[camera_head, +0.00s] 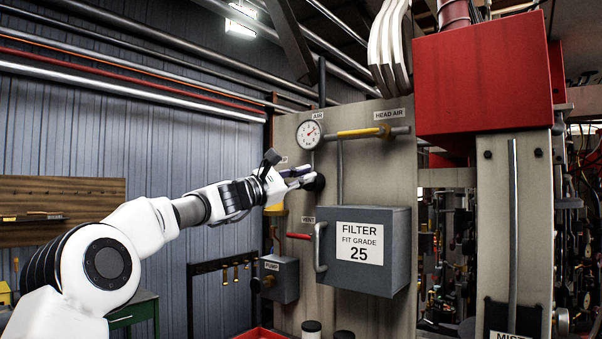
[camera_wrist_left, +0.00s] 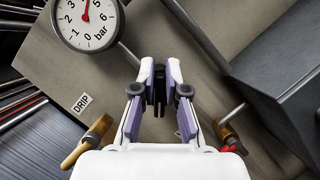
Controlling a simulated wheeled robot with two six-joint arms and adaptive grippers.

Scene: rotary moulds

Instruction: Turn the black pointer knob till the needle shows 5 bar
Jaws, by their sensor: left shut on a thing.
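The black pointer knob (camera_head: 316,183) sits on the grey panel, below the round gauge (camera_head: 309,134). My left gripper (camera_head: 303,178) reaches it from the left. In the left wrist view the fingers are shut on the dark knob (camera_wrist_left: 160,88), and the fingers hide much of it. The white gauge (camera_wrist_left: 85,20) also shows there, cut off by the top edge. Its red needle points up between the 3 and the 5, near where 4 would be; the exact reading cannot be told. My right gripper is in neither view.
A grey filter box (camera_head: 360,250) with a handle juts out below and right of the knob. A yellow lever (camera_head: 360,133) on a pipe is above right. A red-handled lever (camera_head: 299,236) sits beside the box. A grey pump box (camera_head: 280,279) is lower left.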

